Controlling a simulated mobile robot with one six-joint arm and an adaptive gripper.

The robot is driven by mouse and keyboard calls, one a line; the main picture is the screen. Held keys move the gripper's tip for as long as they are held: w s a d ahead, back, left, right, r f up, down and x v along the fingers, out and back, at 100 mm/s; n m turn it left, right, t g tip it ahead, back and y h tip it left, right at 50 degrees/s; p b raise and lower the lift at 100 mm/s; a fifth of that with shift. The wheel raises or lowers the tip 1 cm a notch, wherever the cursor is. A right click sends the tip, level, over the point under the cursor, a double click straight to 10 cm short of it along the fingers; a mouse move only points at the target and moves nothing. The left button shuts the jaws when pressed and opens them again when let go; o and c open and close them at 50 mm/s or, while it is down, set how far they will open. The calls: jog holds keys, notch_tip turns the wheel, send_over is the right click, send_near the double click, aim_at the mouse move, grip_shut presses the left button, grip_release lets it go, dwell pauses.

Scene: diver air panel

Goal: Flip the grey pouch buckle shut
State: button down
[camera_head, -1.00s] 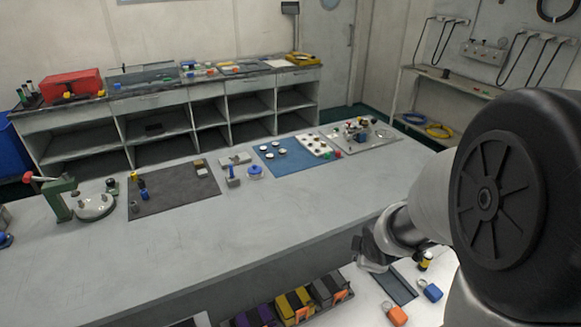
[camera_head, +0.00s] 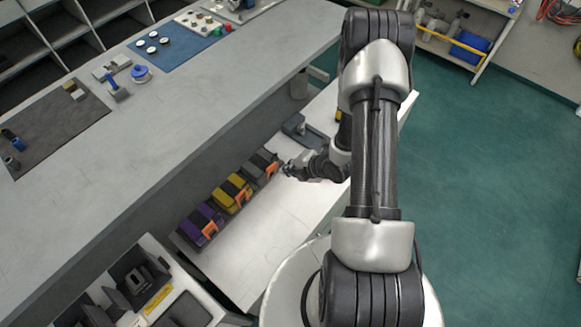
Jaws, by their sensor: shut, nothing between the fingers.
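The grey pouch (camera_head: 257,164) lies at the far end of a row of pouches on the low white bench. Its orange buckle (camera_head: 271,169) is on its right side. Whether the buckle flap is raised or flat is too small to tell. My gripper (camera_head: 286,170) is shut and empty. It is just right of the grey pouch, close to the buckle; I cannot tell whether they touch.
A yellow pouch (camera_head: 224,196) and a purple pouch (camera_head: 193,227) sit in the same row, each with an orange buckle. The long grey worktable (camera_head: 150,165) rises left of them. The white bench top (camera_head: 275,225) right of the pouches is mostly clear.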

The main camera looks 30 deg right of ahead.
aim_at(270, 169)
jog(key=b+x, duration=0.3)
jog(key=x, duration=0.7)
jog(key=shift+w+f, duration=0.15)
jog(key=shift+f, duration=0.1)
jog(key=shift+a, duration=0.1)
jog(key=shift+w+a+g+h, duration=0.2)
jog(key=shift+w+g, duration=0.25)
jog(key=shift+w+a+g+h, duration=0.2)
jog(key=shift+w+g, duration=0.25)
jog(key=shift+f, duration=0.15)
